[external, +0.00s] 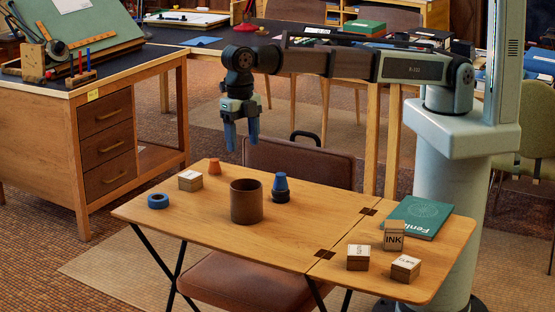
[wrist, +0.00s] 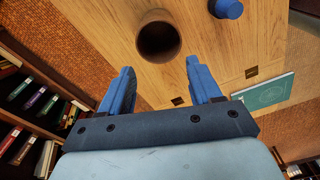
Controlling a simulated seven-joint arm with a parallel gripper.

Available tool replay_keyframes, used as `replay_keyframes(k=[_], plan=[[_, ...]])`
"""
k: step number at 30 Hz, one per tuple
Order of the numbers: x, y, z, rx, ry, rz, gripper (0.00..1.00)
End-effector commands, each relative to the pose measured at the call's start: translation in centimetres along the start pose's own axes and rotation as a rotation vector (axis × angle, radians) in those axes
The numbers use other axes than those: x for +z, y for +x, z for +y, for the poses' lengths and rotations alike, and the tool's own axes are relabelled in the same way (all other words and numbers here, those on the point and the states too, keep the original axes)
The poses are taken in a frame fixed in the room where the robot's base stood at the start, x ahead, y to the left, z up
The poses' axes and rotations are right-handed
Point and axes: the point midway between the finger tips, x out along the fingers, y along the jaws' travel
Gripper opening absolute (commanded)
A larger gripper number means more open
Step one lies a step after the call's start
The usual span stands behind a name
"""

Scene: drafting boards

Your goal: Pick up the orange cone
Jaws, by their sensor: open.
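The small orange cone (external: 214,166) stands upright near the far-left edge of the table in the external view, just behind a small labelled wooden box (external: 190,180). It does not show in the wrist view. My gripper (external: 242,138) hangs fingers down, well above the far side of the table, right of the cone and apart from it. In the wrist view, its two blue fingers (wrist: 160,72) are spread with nothing between them.
A brown cup (external: 246,202) stands mid-table; it also shows in the wrist view (wrist: 158,38). Several boxes, including an ink box (external: 394,237), and a green book (external: 416,216) lie on the right.

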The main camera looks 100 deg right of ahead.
Motion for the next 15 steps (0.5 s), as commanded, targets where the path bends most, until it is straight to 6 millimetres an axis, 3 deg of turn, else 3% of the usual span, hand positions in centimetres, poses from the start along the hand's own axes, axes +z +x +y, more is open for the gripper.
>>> replay_keyframes(k=[8,15], plan=[[4.4,1.5,-1.0,-0.015,0.08,0.181,0.63],[10.0,2.6,-2.5,-0.004,0.18,0.432,0.63]])
